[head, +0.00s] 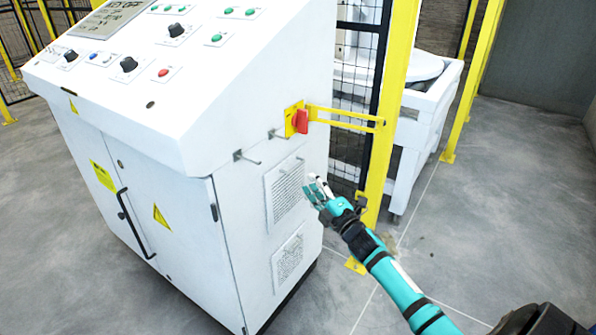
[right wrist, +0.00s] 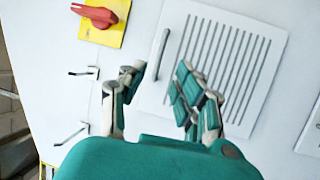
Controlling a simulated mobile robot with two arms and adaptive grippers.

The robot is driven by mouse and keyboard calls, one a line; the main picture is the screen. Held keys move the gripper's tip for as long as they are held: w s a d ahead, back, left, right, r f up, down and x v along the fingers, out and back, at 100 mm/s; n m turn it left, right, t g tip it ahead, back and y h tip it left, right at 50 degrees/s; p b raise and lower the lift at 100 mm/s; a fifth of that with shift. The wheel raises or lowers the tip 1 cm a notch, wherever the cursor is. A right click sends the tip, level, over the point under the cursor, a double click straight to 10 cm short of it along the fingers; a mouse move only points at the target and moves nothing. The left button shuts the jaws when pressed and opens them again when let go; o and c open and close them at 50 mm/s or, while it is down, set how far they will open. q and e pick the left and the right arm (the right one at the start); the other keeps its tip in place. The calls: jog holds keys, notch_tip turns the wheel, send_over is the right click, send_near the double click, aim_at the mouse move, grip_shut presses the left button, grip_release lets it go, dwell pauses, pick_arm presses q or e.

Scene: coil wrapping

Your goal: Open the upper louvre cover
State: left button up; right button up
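The upper louvre cover (head: 287,190) is a white slatted panel lying flat against the side of the white cabinet. In the right wrist view the cover (right wrist: 250,58) shows its dark slats and a slim grey handle (right wrist: 160,55) near one edge. My right gripper (head: 318,190) is beside the cover's right edge in the head view. In the right wrist view its fingers (right wrist: 160,98) are spread apart, with the handle ahead of the gap between them. Nothing is seen held. Whether a fingertip touches the cover cannot be told. My left gripper is not in view.
A lower louvre cover (head: 287,260) sits below. Two hooks (right wrist: 85,72) and a red switch on a yellow plate (right wrist: 103,20) project from the cabinet near my fingers. A yellow post (head: 388,110) with a bracket (head: 345,118) stands close by. Grey floor is clear at right.

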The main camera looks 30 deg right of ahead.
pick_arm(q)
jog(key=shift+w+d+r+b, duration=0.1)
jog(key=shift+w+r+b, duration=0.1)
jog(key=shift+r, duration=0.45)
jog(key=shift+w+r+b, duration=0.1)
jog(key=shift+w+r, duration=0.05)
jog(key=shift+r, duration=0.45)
pick_arm(e)
jog(key=w+r, duration=0.1)
jog(key=w, duration=0.6)
jog(key=shift+w, duration=0.2)
jog(key=shift+r, duration=0.1)
grip_shut()
